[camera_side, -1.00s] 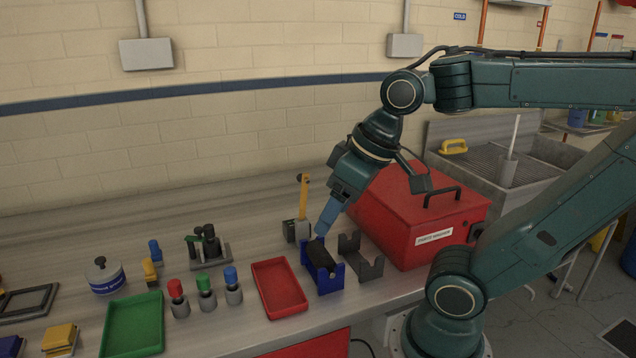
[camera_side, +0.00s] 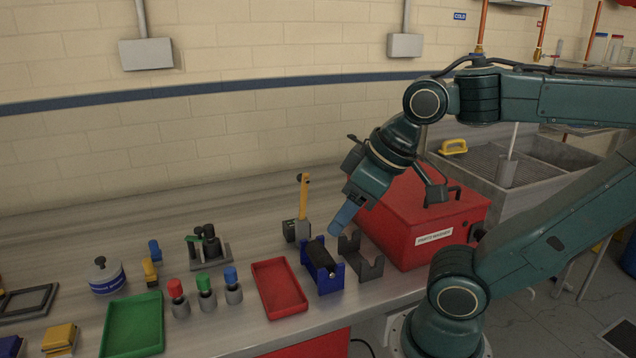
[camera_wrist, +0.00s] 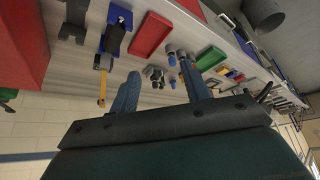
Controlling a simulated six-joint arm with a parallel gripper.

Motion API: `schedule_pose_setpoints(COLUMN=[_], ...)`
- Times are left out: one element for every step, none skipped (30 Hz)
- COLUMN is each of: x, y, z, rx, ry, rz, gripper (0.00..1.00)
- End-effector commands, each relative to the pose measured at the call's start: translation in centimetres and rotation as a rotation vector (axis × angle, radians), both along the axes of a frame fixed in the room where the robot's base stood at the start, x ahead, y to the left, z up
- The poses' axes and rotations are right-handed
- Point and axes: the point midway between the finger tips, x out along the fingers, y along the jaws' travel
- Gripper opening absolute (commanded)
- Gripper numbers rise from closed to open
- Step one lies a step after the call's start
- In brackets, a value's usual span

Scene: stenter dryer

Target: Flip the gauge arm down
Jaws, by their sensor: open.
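The gauge arm (camera_side: 304,195) is a yellow bar standing upright on a small grey block (camera_side: 297,230) at the back of the bench. In the wrist view the yellow gauge arm (camera_wrist: 102,88) lies left of my fingers. My gripper (camera_side: 336,230) has blue fingers and hangs to the right of the gauge arm, above the bench and apart from it. In the wrist view my gripper (camera_wrist: 158,75) shows two blue fingers spread wide with nothing between them.
A blue cradle (camera_side: 322,280) holding a black piece and an empty dark cradle (camera_side: 368,268) stand in front. A red box (camera_side: 400,210) is close on the right. A red tray (camera_side: 278,288) lies to the left.

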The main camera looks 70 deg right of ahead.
Motion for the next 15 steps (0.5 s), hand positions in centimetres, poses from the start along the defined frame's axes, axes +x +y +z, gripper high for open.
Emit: schedule_pose_setpoints(x=[0.1, 0.1, 0.2, 0.3, 0.4, 0.6, 0.8, 1.0, 1.3, 1.6, 1.9, 2.3, 2.6, 3.0, 3.5], y=[0.0, -0.1, -0.1, -0.2, -0.3, -0.4, -0.5, -0.6, -0.8, -1.0, -1.2, -1.5, -1.7, -1.9, -2.3], z=[0.1, 0.1, 0.2, 0.3, 0.4, 0.6, 0.8, 1.0, 1.3, 1.5, 1.8, 2.2, 2.5, 2.8, 3.2], rx=[0.000, 0.000, -0.001, -0.001, -0.001, -0.002, -0.002, -0.003, -0.003, -0.004, -0.005, -0.005, -0.005, -0.006, -0.006], ry=[0.001, 0.001, 0.003, 0.004, 0.006, 0.011, 0.014, 0.017, 0.022, 0.027, 0.030, 0.039, 0.044, 0.050, 0.058], rz=[-0.002, -0.004, -0.007, -0.009, -0.013, -0.019, -0.025, -0.031, -0.041, -0.050, -0.058, -0.071, -0.081, -0.092, -0.109], gripper=[0.37, 0.31, 0.23, 0.17, 0.11, 0.04, 0.00, 0.00, 0.00, 0.00, 0.00, 0.00, 0.00, 0.00, 0.00])
